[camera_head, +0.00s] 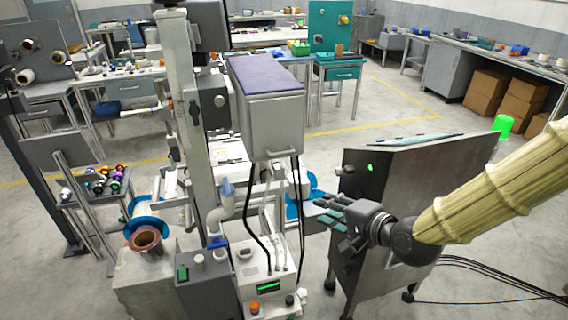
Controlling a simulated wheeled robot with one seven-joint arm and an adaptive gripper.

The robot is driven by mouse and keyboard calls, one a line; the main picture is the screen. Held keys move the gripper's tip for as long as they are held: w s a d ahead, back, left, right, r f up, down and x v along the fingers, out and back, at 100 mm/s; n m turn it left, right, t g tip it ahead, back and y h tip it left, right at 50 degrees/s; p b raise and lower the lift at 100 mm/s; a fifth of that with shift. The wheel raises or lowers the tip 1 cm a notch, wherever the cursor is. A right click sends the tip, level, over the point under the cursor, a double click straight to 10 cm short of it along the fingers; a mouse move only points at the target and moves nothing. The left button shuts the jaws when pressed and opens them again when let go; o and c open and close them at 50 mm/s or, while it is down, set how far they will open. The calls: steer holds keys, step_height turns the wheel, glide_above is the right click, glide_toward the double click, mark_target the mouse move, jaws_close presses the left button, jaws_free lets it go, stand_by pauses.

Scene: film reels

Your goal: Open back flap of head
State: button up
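A grey box-shaped head (272,128) with a purple top is mounted high beside a pale upright column (190,120) in the middle of the view. One broad grey face and its lower edge show; I cannot make out which part is the back flap, and no flap stands visibly open. My gripper (326,213) is at the centre right, below and to the right of the head and apart from it. Its dark fingers with teal pads point left. Nothing shows in them, and their gap is too small to judge.
A grey cabinet (395,180) on casters stands close behind my gripper. Black cables (302,205) hang below the head. A small machine with a green display (268,287) stands underneath. A blue-flanged reel (147,228) is at left. Open floor lies behind, before the workbenches.

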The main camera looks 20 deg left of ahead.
mark_target(282, 153)
steer(key=a+r+y+b, duration=0.1)
steer(key=a+r+y, duration=0.25)
steer(key=r, duration=0.75)
steer(key=p+x, duration=0.2)
steer(key=x, duration=0.9)
steer(key=shift+w+t+h+p, duration=0.25)
steer(key=shift+t+h+p, duration=0.15)
steer(key=shift+h, duration=0.05)
steer(key=shift+d+f, duration=0.1)
steer(key=shift+f, duration=0.05)
steer(key=shift+c, duration=0.3)
jaws_close()
